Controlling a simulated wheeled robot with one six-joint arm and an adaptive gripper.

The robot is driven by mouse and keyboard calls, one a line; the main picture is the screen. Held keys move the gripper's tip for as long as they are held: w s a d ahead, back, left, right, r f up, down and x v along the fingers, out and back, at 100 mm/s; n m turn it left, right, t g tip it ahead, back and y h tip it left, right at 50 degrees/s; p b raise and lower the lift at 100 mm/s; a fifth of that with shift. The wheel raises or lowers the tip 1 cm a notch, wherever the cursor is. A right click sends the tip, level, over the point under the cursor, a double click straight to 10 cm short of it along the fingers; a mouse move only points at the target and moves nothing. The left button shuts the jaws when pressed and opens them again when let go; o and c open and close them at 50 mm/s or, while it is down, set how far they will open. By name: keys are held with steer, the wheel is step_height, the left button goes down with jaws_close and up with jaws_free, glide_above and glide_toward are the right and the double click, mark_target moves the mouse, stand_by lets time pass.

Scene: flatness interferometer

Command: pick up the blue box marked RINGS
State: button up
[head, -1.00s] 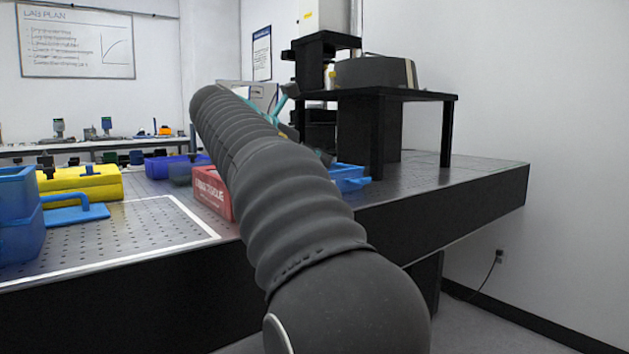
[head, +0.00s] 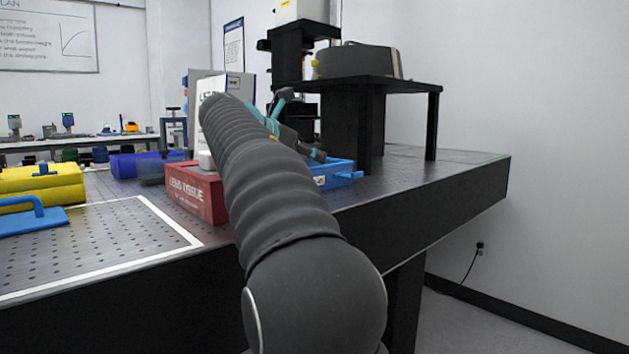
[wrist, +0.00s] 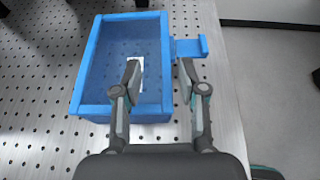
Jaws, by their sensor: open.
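A blue box (wrist: 122,65) with a dark see-through middle and a blue rim lies on the perforated table top in the wrist view. A small blue handle-like piece (wrist: 190,47) sticks out from its right side. A white label shows inside, partly hidden by a finger; I cannot read it. In the head view, a blue box (head: 342,176) shows behind my arm, partly hidden. My gripper (wrist: 160,70) is open and empty. Its fingers appear above the box's right wall, one on each side of it. I cannot tell whether they touch it.
A red tissue box (head: 194,192) stands left of my arm. A black stand (head: 375,120) with equipment rises behind the blue box. Yellow (head: 42,186) and dark blue (head: 150,165) boxes lie farther left. The table edge runs close on the box's right.

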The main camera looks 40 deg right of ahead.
mark_target(333, 164)
steer(key=shift+s+b+x, duration=0.15)
steer(key=shift+b+x, duration=0.15)
steer(key=shift+x, duration=1.15)
steer(key=shift+s+b+x, duration=0.15)
steer(key=shift+b+x, duration=0.15)
steer(key=shift+x, duration=1.15)
steer(key=shift+r, duration=0.1)
jaws_close()
